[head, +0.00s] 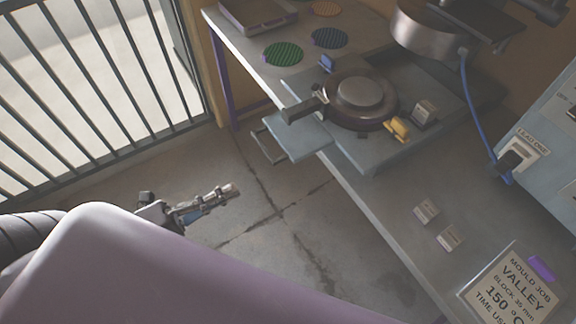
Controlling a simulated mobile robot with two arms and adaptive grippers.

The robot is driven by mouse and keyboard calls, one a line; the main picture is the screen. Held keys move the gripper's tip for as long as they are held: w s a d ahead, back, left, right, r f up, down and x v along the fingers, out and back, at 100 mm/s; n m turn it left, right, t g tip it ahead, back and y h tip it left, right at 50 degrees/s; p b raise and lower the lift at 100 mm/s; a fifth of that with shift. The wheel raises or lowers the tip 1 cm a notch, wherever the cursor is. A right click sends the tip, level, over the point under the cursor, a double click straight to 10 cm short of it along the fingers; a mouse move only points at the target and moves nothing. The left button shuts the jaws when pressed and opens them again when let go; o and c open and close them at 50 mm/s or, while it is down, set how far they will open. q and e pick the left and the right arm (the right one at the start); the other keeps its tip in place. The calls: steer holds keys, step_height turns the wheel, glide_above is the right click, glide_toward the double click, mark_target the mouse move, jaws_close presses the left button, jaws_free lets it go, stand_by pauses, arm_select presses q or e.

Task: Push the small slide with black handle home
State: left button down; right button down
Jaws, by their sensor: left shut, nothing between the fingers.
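The small slide (297,139) is a flat blue-grey plate sticking out past the left edge of the table, under the round metal mould. Its dark loop handle (266,147) hangs out over the floor side. My left gripper (234,190) is shut and empty, below and to the left of the handle, clear of it and over the floor. My right gripper is not in view.
The round mould (352,100) with a dark side handle (302,110) sits on a grey base plate (372,154). A yellow clip (398,129) and small blocks (426,211) are on the table. A barred railing (95,75) stands left. The floor (250,225) around my gripper is free.

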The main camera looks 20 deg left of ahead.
arm_select(q)
steer(key=p, duration=0.1)
glide_toward(293, 160)
steer(key=x, duration=0.5)
steer(key=shift+w+f, duration=0.1)
steer(key=shift+w, duration=0.05)
steer(key=shift+p+x, duration=0.3)
steer(key=shift+x, duration=0.65)
steer(key=shift+f, duration=0.1)
